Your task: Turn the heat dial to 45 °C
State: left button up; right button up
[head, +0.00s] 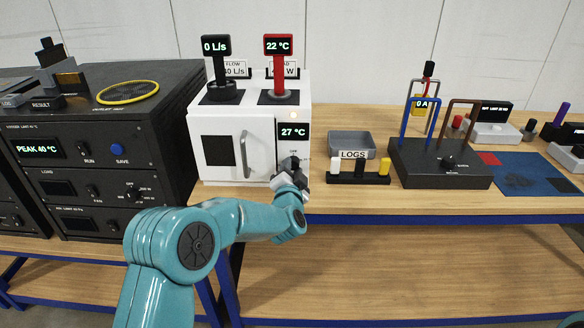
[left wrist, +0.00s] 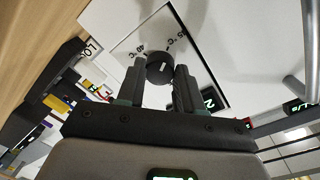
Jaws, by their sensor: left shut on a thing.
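The heat dial (left wrist: 160,68) is a round black knob with a pale pointer line on a white panel of the white oven-like box (head: 215,150). Printed marks curve around it in the left wrist view; one reads 40 °C, and another ending in °C is partly legible. My left gripper (left wrist: 160,75) has one finger on each side of the dial and is shut on it. In the head view my left gripper (head: 290,175) reaches the box's lower right front and hides the dial. The display (head: 294,131) above it reads 27 °C. My right gripper is out of view.
The box's door handle (head: 245,155) is just left of my gripper. A black instrument case (head: 110,170) stands at the left. Further right is a black base with arches (head: 440,160).

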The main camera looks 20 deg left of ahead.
pick_arm(q)
jog(key=shift+f, duration=0.25)
dwell(0.3)
jog(key=o, duration=0.9)
jog(key=shift+o, duration=0.7)
jog(key=shift+r, duration=0.15)
jog(key=shift+s, duration=0.1)
jog(key=f+b+v, duration=0.1)
jog(key=b+v, duration=0.1)
jog(key=v, duration=1.4)
jog(key=shift+r+b, duration=0.3)
jog(key=shift+r, duration=0.1)
jog(key=shift+s, duration=0.1)
